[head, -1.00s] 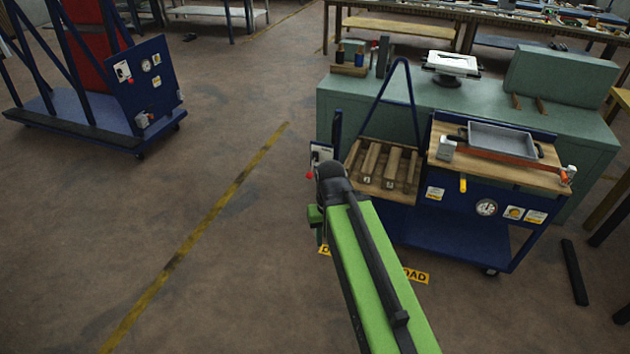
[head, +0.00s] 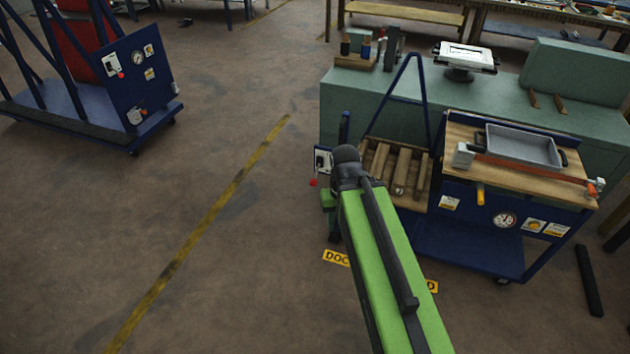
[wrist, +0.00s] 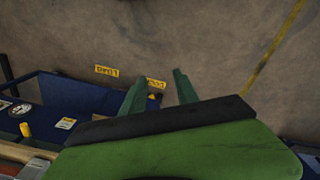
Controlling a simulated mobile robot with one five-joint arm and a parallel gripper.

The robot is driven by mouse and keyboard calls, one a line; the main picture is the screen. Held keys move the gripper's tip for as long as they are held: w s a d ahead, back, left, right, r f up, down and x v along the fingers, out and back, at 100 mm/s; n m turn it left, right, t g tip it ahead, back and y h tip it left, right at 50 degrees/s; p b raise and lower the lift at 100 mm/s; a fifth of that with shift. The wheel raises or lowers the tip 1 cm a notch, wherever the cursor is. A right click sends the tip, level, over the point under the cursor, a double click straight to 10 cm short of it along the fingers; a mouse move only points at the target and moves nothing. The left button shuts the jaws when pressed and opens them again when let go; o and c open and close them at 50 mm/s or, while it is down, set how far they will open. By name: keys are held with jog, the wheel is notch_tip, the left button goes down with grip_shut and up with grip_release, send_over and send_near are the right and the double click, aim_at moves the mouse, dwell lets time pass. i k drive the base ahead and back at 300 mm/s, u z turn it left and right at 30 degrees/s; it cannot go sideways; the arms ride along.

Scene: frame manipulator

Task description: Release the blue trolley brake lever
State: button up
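The blue trolley (head: 470,240) with a wooden top stands at the right in the head view. A small red-tipped lever (head: 313,183) shows below a white plate (head: 322,160) at its left side, partly behind my arm. A yellow handle (head: 480,195) is on its front panel, and it also shows in the wrist view (wrist: 25,130). I cannot tell for sure which is the brake lever. My gripper (wrist: 158,86) is open and empty over the floor, beside the trolley. In the head view my arm mostly hides it.
Another blue trolley (head: 140,75) with a red panel stands at the left. A green cabinet (head: 345,105) is behind the right trolley. Yellow floor signs (head: 336,257) lie beneath my arm. A dark bar (head: 589,280) lies at the right. The floor around the yellow stripe (head: 215,205) is clear.

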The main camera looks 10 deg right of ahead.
aim_at(313, 182)
jog(key=k, duration=0.65)
jog(key=u, duration=0.4)
jog(key=i, duration=0.6)
jog(key=u, duration=0.65)
jog(key=i, duration=0.85)
jog(key=z, duration=0.05)
